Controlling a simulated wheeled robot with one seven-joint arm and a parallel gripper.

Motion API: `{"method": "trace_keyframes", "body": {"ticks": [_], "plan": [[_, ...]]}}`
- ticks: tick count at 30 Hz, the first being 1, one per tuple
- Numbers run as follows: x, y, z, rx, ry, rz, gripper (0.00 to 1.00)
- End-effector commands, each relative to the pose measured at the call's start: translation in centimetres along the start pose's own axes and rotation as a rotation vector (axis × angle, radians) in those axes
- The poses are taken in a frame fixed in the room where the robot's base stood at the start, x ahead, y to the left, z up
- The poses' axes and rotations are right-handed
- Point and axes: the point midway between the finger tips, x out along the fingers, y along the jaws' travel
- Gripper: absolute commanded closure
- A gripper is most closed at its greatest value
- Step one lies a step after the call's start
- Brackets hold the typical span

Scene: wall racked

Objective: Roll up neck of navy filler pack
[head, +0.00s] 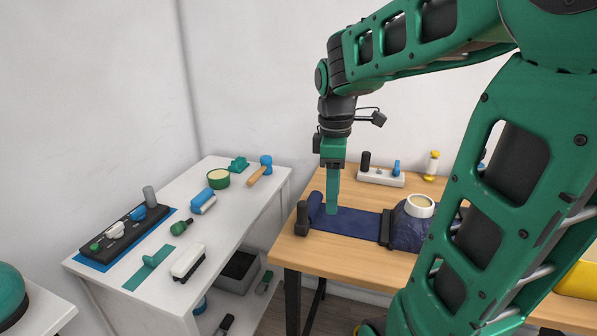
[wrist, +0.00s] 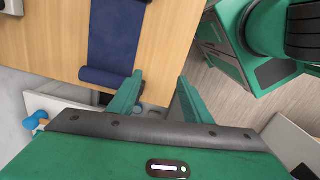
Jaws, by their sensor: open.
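The navy filler pack (head: 408,235) lies on the wooden table, its bulky body to the right. Its flat neck (head: 355,221) stretches left across the tabletop and also shows in the wrist view (wrist: 117,35). The neck's left end forms a small roll (head: 315,208), seen in the wrist view (wrist: 109,77) as a tube across the strip. My gripper (head: 332,211) points down over the neck near this roll. In the wrist view my gripper (wrist: 160,76) has its fingers apart with nothing held; the roll lies outside them, close to the left fingertip.
A cream ring (head: 420,206) sits on the pack's body, and a dark bar (head: 387,228) crosses the neck. A black post (head: 302,218) stands by the roll at the table's left edge. A white holder (head: 380,178) stands behind. A white bench (head: 215,230) with tools is left.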

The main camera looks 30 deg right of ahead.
Motion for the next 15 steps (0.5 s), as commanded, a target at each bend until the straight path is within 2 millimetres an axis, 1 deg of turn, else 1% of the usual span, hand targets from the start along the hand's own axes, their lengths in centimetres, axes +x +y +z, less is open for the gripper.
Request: {"method": "trace_keyframes", "body": {"ticks": [1,3,7,9,12,15], "plan": [[-0.4,1.1,-1.2,-0.119,0.001,-0.002,0.55],[-0.9,2.2,-3.0,-0.300,0.007,-0.003,0.55],[-1.6,3.8,-5.5,-0.579,0.021,-0.007,0.55],[-1.8,4.4,-6.6,-0.689,0.027,-0.006,0.55],[-2.0,5.0,-7.6,-0.796,0.035,-0.005,0.55],[-2.0,5.2,-8.1,-0.849,0.039,-0.005,0.55]]}}
